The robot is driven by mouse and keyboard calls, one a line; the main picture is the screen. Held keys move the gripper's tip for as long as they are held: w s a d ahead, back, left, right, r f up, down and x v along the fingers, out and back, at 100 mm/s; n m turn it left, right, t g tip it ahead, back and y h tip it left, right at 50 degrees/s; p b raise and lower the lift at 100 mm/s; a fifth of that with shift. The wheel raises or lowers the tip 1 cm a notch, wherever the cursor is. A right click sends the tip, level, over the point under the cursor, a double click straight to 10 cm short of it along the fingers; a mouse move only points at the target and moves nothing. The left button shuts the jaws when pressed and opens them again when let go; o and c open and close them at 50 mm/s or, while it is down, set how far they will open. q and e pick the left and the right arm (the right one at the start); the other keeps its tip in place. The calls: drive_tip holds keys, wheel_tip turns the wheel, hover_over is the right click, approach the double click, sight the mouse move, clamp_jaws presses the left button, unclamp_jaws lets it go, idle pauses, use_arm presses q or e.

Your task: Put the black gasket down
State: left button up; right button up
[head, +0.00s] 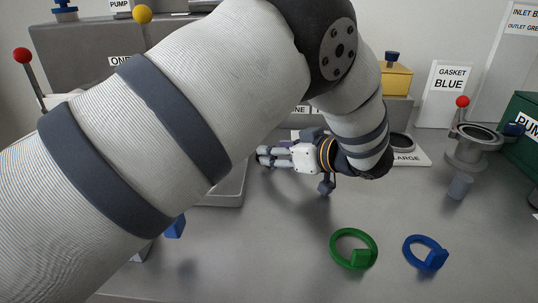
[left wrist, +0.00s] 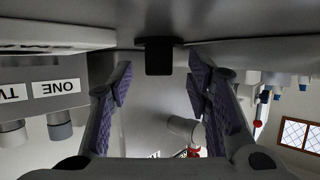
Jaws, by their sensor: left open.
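My left arm crosses the head view, and its left gripper (head: 266,156) points left, low over the grey bench. The left wrist view shows its two purple-padded fingers (left wrist: 161,88) spread apart. A small black block (left wrist: 160,56), seemingly the tab of the black gasket, shows between and just beyond the fingertips, with a gap on both sides. Its ring cannot be made out, and I cannot tell what the block rests on. The black gasket is not identifiable in the head view, where my arm hides much of the bench. My right gripper is not in view.
A green gasket (head: 354,249) and a blue gasket (head: 426,253) lie on the bench at front right. A grey flanged pipe (head: 474,146) and a "GASKET BLUE" sign (head: 450,95) stand behind, near a green box (head: 522,125). A plate marked "LARGE" (head: 418,157) lies beyond my wrist.

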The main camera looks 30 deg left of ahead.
use_arm(q)
drive_tip(key=shift+w+a+f, duration=0.15)
drive_tip(key=shift+a+f, duration=0.05)
drive_tip(key=shift+a, duration=0.3)
clamp_jaws()
drive_tip(key=shift+r, duration=0.1)
